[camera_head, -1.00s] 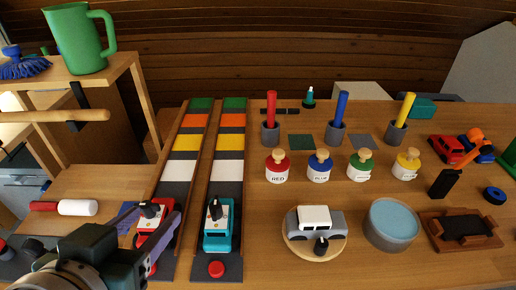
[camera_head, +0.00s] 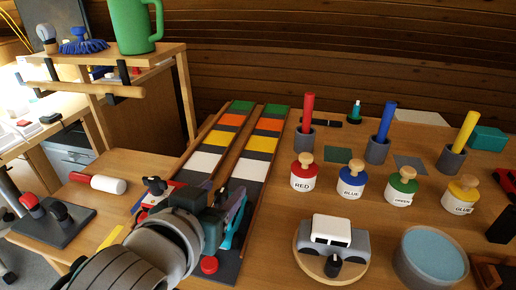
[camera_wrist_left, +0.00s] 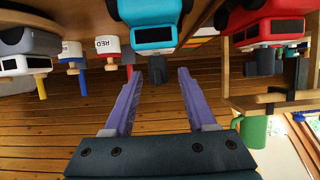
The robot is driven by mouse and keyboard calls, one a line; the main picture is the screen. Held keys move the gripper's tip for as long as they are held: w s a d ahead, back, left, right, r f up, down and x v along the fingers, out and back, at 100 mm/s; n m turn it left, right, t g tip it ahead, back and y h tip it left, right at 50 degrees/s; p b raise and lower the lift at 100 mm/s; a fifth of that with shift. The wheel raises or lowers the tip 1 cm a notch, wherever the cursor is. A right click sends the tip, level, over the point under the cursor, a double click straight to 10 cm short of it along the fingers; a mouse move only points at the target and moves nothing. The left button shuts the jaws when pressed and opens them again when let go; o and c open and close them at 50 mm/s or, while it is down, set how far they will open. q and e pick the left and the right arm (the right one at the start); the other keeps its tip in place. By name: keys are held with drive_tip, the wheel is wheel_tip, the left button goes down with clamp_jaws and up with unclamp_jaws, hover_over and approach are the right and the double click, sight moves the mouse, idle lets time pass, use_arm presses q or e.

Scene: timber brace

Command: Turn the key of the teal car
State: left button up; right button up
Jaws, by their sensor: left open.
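The teal car (camera_head: 240,232) stands on the right-hand striped lane, mostly hidden by my left arm in the head view. In the left wrist view the teal car (camera_wrist_left: 148,12) is at the top, with its dark key (camera_wrist_left: 157,68) sticking out towards me. My left gripper (camera_head: 232,208) is at the car. In the left wrist view its two purple fingers (camera_wrist_left: 160,78) are open, with the key between their tips. I cannot tell whether either finger touches the key.
The red car (camera_wrist_left: 265,25) with its own black key (camera_head: 154,185) stands in the left lane, close beside. A red button (camera_head: 209,265) is at the lane's near end. A white-and-grey car (camera_head: 332,232) on a round wooden disc and labelled pots (camera_head: 304,178) are to the right.

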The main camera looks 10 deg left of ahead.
use_arm(q)
drive_tip(key=shift+w+f, duration=0.1)
drive_tip(key=shift+w, duration=0.15)
clamp_jaws()
idle(0.3)
